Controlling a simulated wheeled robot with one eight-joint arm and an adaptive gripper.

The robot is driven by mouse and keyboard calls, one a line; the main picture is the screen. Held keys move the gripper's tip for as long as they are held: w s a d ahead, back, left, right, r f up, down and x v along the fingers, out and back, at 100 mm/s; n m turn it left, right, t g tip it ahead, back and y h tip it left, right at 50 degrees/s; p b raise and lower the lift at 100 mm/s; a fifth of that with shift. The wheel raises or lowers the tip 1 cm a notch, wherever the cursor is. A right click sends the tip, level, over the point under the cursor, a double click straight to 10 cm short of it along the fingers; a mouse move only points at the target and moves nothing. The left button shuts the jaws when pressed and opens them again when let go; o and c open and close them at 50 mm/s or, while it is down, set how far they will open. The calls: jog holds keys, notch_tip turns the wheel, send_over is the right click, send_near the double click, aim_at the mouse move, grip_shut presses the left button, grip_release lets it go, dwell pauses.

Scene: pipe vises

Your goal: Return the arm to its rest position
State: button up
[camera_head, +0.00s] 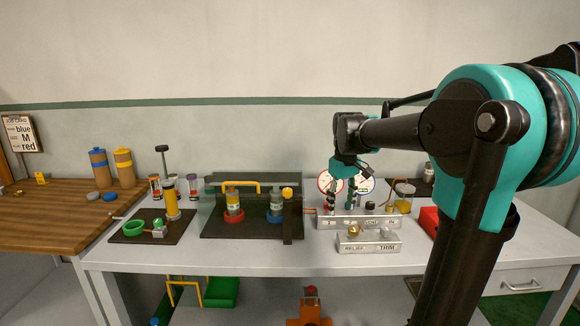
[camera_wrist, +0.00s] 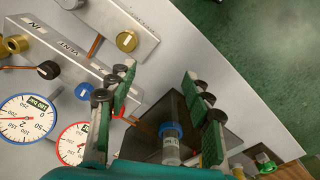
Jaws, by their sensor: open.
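My arm, teal and black, reaches in from the right of the head view and bends down over the bench. My gripper (camera_head: 342,201) hangs in front of the two round gauges, above the metal panel (camera_head: 358,222). In the wrist view my gripper (camera_wrist: 158,78) has its two green-padded fingers spread wide apart. Nothing is between the fingertips. Part of the panel and the gauges behind is hidden by the gripper in the head view.
A dark fixture (camera_head: 210,231) holds two bottles in red and blue rings. A smaller RELIEF/TRIM block (camera_head: 368,246) stands in front of the panel. A red box (camera_head: 429,221) and a jar (camera_head: 404,204) are to the right. The bench front (camera_head: 200,262) is clear.

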jog(key=s+d+f+m+t, duration=0.1)
jog(key=s+f+m, duration=0.1)
jog(key=s+f, duration=0.8)
jog(key=s+d+f+m+t, duration=0.2)
jog(key=s+f+m, duration=0.1)
jog(key=s+f, duration=0.6)
notch_tip(320, 180, down, 2)
jog(key=shift+s+d+m+t, duration=0.3)
jog(key=shift+s, duration=0.1)
dwell(0.3)
